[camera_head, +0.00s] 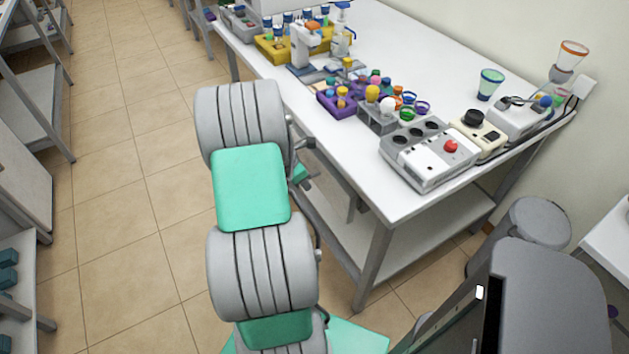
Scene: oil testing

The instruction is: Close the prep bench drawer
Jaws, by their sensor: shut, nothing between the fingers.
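The white-topped prep bench (375,182) stands right of my arm, with grey legs and a lower shelf. Its near left side is partly hidden behind my arm. I cannot clearly make out the drawer or how far it is open; only narrow grey parts show below the bench top. My arm, with thick grey joints and green links, reaches up the picture beside the bench. A small dark piece at its right edge looks like part of my gripper (308,182), below the bench top's edge. It is shut and no object shows in it. Most of it is hidden.
A grey device with a red knob (430,155), a purple rack (343,103) and a yellow tray (272,48) stand on the bench. Shelves (35,95) line the left; tiled floor between is clear.

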